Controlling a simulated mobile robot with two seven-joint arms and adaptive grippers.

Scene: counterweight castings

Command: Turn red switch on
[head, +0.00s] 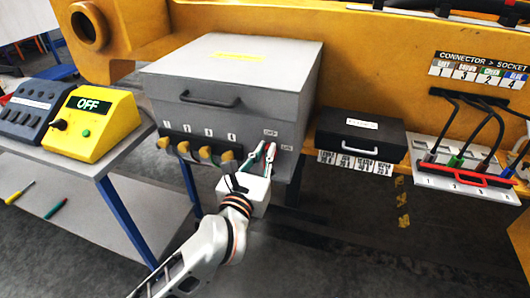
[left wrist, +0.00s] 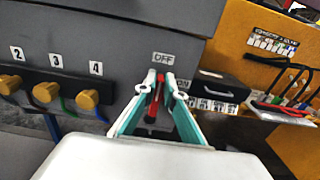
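The red switch (left wrist: 154,103) is a slim red lever on the front of a grey cabinet (head: 230,64). It points up toward the OFF label (left wrist: 163,58); the ON label (left wrist: 183,84) is to its right. My left gripper (left wrist: 161,78) is at the lever, its fingertips drawn close together with the red lever between them. They appear shut on it, and they partly hide it. In the head view my left gripper (head: 267,147) reaches the right part of the cabinet front. My right gripper is not in view.
Yellow knobs (head: 206,153) with numbers sit left of the switch. A yellow box (head: 95,122) with an OFF display stands on a side table (head: 90,168). A black case (head: 361,138) and a connector board (head: 465,182) with cables are to the right.

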